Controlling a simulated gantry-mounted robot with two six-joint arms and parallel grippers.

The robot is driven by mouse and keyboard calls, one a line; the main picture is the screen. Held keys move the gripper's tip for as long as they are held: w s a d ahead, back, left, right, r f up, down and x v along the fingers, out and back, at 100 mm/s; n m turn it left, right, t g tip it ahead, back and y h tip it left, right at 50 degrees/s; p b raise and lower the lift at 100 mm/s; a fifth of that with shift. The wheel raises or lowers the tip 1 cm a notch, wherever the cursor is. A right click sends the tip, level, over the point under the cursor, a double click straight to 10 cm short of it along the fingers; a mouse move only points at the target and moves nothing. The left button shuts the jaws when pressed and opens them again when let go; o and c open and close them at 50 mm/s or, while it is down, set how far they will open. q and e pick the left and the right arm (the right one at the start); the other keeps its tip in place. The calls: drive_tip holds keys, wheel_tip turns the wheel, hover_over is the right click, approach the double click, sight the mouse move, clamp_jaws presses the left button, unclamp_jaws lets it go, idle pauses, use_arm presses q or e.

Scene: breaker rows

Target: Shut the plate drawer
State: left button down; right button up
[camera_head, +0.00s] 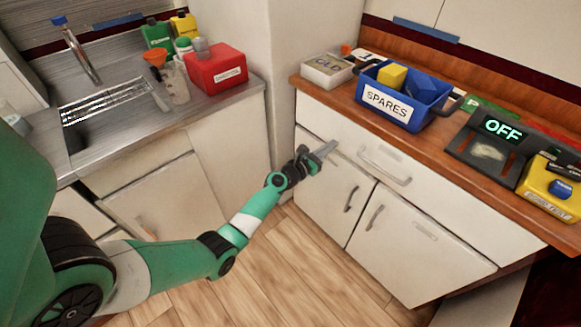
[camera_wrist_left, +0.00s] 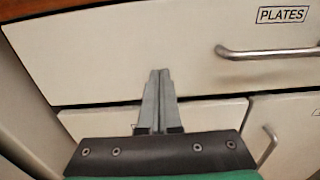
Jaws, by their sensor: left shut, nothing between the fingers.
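The plate drawer (camera_wrist_left: 130,50) has a white front with a "PLATES" label and a metal bar handle (camera_wrist_left: 265,53). In the head view its front (camera_head: 350,143) is under the wooden counter, with the handle (camera_head: 385,166) to the right of my gripper. The drawer looks shut or nearly shut; I cannot tell whether it is fully flush. My left gripper (camera_head: 328,149) is shut and empty, its tips at the drawer front. In the wrist view the fingertips (camera_wrist_left: 160,72) overlap the lower part of the front, left of the handle; contact is unclear. My right gripper is not in view.
Two cabinet doors (camera_head: 420,245) with handles are below the drawer. The counter above holds a blue "SPARES" bin (camera_head: 385,100), a small white box (camera_head: 326,70) and a device reading "OFF" (camera_head: 503,130). A sink counter (camera_head: 205,112) stands at left. The wooden floor (camera_head: 300,270) is clear.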

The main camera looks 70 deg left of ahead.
use_arm(q)
drive_tip(key=p+v, duration=0.2)
drive_tip(key=v, duration=0.9)
drive_tip(key=shift+p, duration=0.3)
drive_tip(key=shift+s+d, duration=0.1)
drive_tip(key=shift+s, duration=0.05)
